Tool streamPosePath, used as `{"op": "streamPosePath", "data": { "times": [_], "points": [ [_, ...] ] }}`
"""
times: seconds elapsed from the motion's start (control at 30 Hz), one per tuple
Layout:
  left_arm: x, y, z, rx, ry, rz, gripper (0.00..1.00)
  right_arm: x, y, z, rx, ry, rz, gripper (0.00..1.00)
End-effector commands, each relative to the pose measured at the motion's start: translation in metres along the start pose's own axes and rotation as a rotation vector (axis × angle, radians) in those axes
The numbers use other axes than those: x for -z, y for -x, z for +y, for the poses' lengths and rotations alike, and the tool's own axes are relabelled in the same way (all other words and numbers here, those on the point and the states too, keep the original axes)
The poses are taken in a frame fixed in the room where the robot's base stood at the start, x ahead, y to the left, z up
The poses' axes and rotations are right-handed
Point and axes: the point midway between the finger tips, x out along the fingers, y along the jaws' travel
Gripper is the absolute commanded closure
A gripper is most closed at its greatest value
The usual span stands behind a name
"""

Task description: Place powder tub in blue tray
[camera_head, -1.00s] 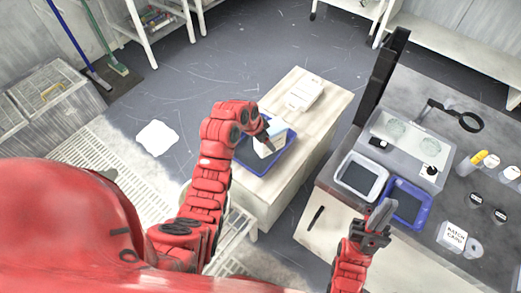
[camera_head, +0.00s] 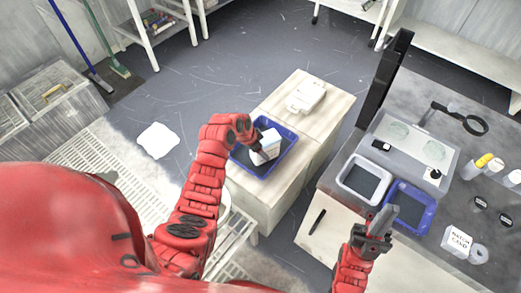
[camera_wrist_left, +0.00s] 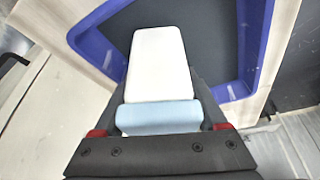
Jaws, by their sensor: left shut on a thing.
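The powder tub (camera_head: 267,144), white with a pale blue end, is at the blue tray (camera_head: 292,148) on the wooden cabinet. My left gripper (camera_head: 255,152) is shut on the tub. In the left wrist view the tub (camera_wrist_left: 160,62) lies between the dark fingers of the left gripper (camera_wrist_left: 162,98), over the dark floor of the blue tray (camera_wrist_left: 262,40). I cannot tell whether the tub touches the floor. My right gripper (camera_head: 382,222) is by a second blue tray (camera_head: 428,215) on the right bench; its finger gap is not clear.
A white bottle-like container (camera_head: 306,96) lies on the cabinet behind the tray. On the right bench are a white-rimmed tray (camera_head: 345,180), a grey fixture (camera_head: 410,150), several small containers and a white box (camera_head: 457,240). Bare wood surrounds the tray's back.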

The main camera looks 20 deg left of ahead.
Motion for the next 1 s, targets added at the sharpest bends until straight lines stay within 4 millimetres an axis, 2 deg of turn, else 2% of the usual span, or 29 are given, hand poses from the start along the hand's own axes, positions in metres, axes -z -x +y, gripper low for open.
{"op": "streamPosePath", "data": {
  "times": [0.37, 0.4, 0.53, 0.87, 1.0],
  "points": [
    [-0.002, -0.006, -0.001, 0.002, 0.000, 0.002, 1.00, -0.001, 0.003, 0.000, 0.000, 0.000, 0.000, 1.00],
    [-0.003, -0.006, -0.001, 0.002, 0.001, 0.000, 0.22, 0.000, 0.002, 0.000, 0.000, 0.000, 0.000, 1.00],
    [-0.003, -0.006, 0.000, 0.001, 0.001, 0.000, 0.00, 0.000, 0.002, 0.000, 0.000, 0.000, 0.000, 1.00],
    [-0.002, -0.001, -0.001, 0.002, 0.001, 0.000, 0.00, 0.000, 0.000, 0.000, 0.000, 0.000, 0.000, 1.00],
    [-0.002, 0.015, -0.002, 0.005, 0.001, 0.004, 0.00, 0.000, -0.001, 0.000, 0.000, 0.000, 0.000, 1.00]
  ]
}}
